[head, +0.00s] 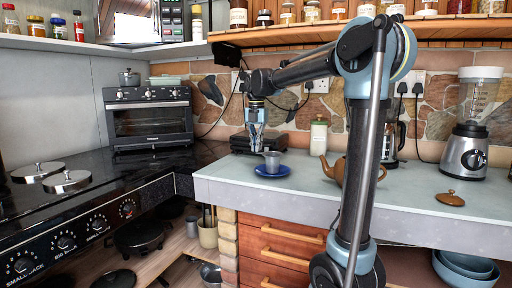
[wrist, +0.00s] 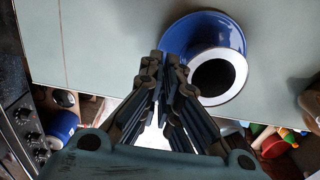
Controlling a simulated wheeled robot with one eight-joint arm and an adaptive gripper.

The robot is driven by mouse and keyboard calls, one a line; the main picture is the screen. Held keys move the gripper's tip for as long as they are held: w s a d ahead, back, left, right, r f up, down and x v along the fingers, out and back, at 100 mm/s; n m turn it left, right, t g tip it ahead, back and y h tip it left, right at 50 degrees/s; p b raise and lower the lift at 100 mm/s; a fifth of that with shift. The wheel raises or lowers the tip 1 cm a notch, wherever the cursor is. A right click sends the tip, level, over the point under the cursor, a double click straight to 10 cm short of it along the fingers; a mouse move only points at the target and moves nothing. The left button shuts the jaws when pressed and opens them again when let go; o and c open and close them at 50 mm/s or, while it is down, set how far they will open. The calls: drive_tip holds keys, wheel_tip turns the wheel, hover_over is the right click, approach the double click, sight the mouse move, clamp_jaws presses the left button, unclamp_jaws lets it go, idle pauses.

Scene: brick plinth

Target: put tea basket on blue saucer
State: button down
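The tea basket (head: 272,160) is a small grey cup shape with a wide rim, over the blue saucer (head: 272,174) on the counter's left part. In the wrist view the tea basket (wrist: 238,67) shows from above as a pale ring with a dark hollow, overlapping the blue saucer (wrist: 205,26). My gripper (head: 257,150) points down at the basket's left side. In the wrist view my gripper (wrist: 163,62) has its fingertips close together, apparently shut on the basket's side or handle; the exact contact is hidden. I cannot tell whether the basket's base touches the saucer.
A brown teapot (head: 335,170) stands right of the saucer, with its lid (head: 450,198) farther right. A cream jar (head: 319,137), a black appliance (head: 243,145) and a blender (head: 473,130) stand behind. The counter's front edge is close to the saucer.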

drive_tip(key=c, duration=1.8)
unclamp_jaws()
wheel_tip(320, 180, up, 12)
